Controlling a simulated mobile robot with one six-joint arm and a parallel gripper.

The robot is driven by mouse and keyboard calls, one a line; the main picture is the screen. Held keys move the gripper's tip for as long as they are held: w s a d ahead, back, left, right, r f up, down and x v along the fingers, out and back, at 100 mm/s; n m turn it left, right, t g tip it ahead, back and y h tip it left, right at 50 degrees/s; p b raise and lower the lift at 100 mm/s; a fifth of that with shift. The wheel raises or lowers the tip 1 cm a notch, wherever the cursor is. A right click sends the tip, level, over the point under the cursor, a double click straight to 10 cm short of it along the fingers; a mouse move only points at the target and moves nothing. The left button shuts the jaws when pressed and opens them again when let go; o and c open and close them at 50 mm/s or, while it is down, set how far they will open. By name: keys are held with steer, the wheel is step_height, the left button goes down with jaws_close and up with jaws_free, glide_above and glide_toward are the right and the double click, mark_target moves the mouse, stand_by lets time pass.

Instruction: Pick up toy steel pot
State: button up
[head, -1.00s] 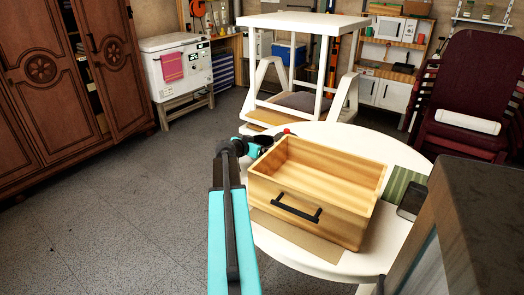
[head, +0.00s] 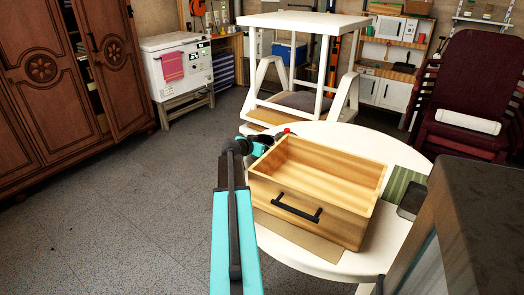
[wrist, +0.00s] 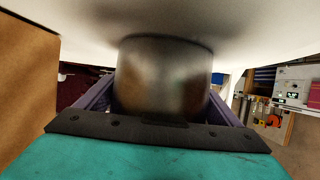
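The toy steel pot (wrist: 164,78) is a dull grey metal cylinder in the middle of the wrist view. It is against the white round table (wrist: 255,35), which shows along the top of that view. My gripper (wrist: 164,98) has one purple finger on each side of the pot, close to its wall. The fingertips are partly hidden, so I cannot tell whether they press on it. In the head view my gripper (head: 275,138) is beside the back left of the wooden box, partly hidden. The pot cannot be made out there.
The open wooden box (head: 310,215) with a black handle fills much of the white table (head: 400,150). A green striped item (head: 398,185) lies to its right. A white table frame (head: 300,22) stands behind. A dark cabinet (head: 470,230) is at front right. Floor at left is clear.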

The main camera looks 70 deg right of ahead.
steer(key=c, duration=0.8)
steer(key=shift+r, duration=0.1)
step_height(320, 180, up, 10)
steer(key=shift+f, duration=0.1)
stand_by(0.5)
